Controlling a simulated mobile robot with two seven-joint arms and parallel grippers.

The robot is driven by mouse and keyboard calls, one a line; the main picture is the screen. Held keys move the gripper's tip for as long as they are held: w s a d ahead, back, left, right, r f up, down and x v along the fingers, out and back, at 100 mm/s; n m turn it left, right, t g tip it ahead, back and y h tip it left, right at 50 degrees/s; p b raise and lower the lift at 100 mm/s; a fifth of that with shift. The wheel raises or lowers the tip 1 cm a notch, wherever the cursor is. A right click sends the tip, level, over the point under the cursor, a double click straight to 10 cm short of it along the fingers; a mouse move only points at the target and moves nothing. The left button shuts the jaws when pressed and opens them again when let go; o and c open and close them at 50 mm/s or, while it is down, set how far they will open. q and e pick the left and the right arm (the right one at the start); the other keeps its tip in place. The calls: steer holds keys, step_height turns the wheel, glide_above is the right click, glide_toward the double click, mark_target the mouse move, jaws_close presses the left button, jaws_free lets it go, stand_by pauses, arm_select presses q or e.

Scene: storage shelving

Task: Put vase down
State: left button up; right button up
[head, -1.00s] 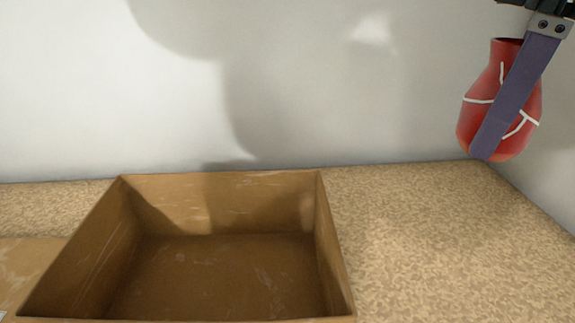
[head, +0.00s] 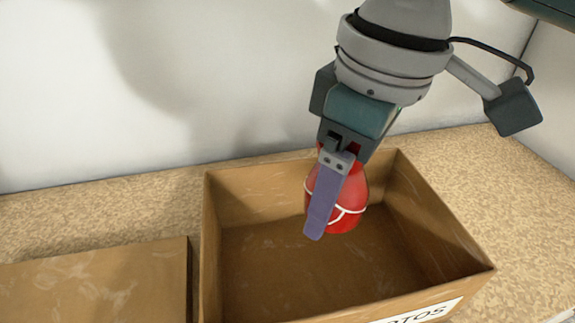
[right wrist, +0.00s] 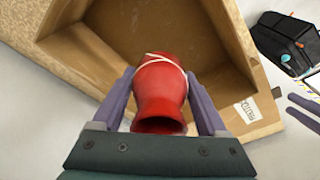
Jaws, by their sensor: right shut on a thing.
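The red vase (head: 348,206) with white lines is in my right gripper (head: 325,225), over the open cardboard box (head: 215,240) in the head view. The vase hangs roughly upright, and its lower part appears within the box opening. I cannot tell whether it touches the box floor. In the right wrist view the vase (right wrist: 160,92) sits between the two purple fingers of my right gripper (right wrist: 160,85), its open mouth toward the camera. The box (right wrist: 232,60) lies beyond it. A finger hides part of the vase in the head view.
A second cardboard box (head: 95,285) stands close on the left. A speckled tan shelf surface (head: 100,215) runs behind the boxes to the white wall (head: 60,100). Free shelf shows at the right. A black object (right wrist: 285,42) lies at the upper right in the wrist view.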

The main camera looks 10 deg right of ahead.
arm_select(q)
steer(key=shift+f+b, duration=0.3)
steer(key=shift+f, duration=0.1)
arm_select(e)
glide_above(319, 268)
steer(key=f, duration=0.6)
steer(key=shift+s+d+f, duration=0.2)
steer(key=shift+s+f, duration=0.05)
steer(key=shift+f, duration=0.05)
arm_select(q)
steer(key=shift+a+f+b, duration=0.2)
steer(key=shift+f+b, duration=0.1)
arm_select(e)
steer(key=shift+f, duration=2.2)
steer(key=o, duration=1.4)
steer(key=shift+f, duration=0.1)
steer(key=shift+o, duration=0.2)
